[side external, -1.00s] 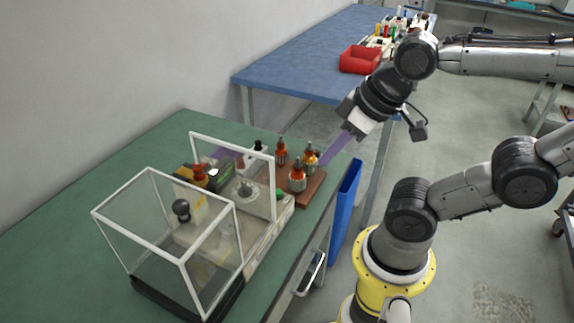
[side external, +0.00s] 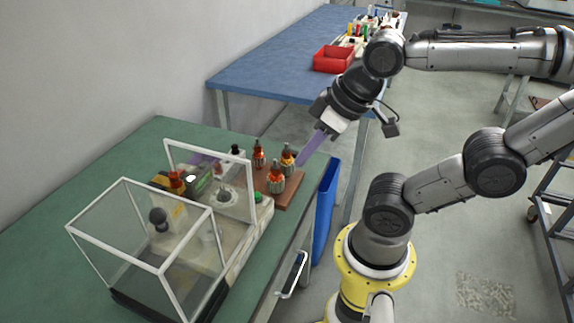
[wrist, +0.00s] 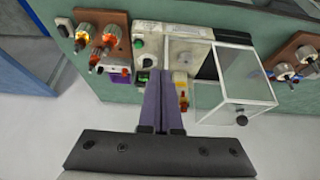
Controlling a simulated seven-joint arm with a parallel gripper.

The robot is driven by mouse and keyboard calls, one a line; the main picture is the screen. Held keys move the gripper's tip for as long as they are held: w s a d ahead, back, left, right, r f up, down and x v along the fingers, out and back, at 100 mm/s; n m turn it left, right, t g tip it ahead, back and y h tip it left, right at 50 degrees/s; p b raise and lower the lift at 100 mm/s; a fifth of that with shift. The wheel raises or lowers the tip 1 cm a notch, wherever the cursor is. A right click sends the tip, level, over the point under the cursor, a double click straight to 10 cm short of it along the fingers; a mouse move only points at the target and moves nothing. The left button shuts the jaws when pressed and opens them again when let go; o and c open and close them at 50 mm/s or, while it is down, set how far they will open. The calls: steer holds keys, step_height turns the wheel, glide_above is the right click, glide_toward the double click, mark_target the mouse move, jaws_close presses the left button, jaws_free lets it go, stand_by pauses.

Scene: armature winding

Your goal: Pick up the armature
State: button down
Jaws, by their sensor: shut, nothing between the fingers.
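Several orange-and-metal armatures stand upright on a brown wooden block on the green bench. In the side view I see a left one (side external: 259,155), a right one (side external: 288,158) and a front one (side external: 276,179). In the wrist view, an armature (wrist: 112,36) is at the upper left. My gripper (side external: 301,162) has long purple fingers that point down beside the right armature; I cannot tell the exact gap. In the wrist view my gripper (wrist: 160,130) has its fingers together with nothing between them, away from the armatures.
A winding machine (side external: 240,225) with a clear-walled guard box (side external: 120,235) stands left of the block (side external: 290,195). A second wooden block (wrist: 275,62) with metal-and-copper parts is at the wrist view's right. A red bin (side external: 333,60) sits on a blue table behind.

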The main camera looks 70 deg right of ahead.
steer(key=c, duration=1.5)
jaws_free()
steer(key=shift+c, duration=0.2)
steer(key=o, duration=1.5)
